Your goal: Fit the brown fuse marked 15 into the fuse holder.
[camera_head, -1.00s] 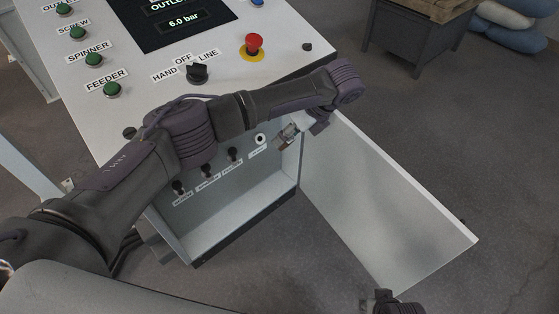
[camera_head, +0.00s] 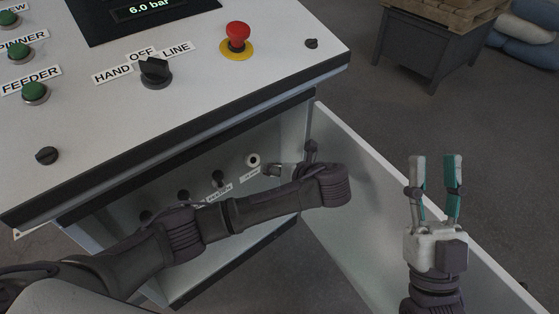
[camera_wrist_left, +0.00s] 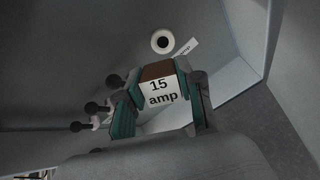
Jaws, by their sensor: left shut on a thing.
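The brown fuse (camera_wrist_left: 158,71) with a white "15 amp" label is between the teal-padded fingers of my left gripper (camera_wrist_left: 154,94) in the left wrist view. The fuse holder (camera_wrist_left: 162,41) is a white ring with a dark hole, just beyond the fuse's far end, with a gap visible. The fuse cannot be made out there. My right gripper (camera_head: 435,172) is open and empty, fingers pointing up.
Several dark knobs (camera_head: 218,177) line the panel left of the holder. The open cabinet door (camera_head: 350,170) stands to the right, behind my right gripper. The console top with its red emergency button (camera_head: 238,37) overhangs the cabinet.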

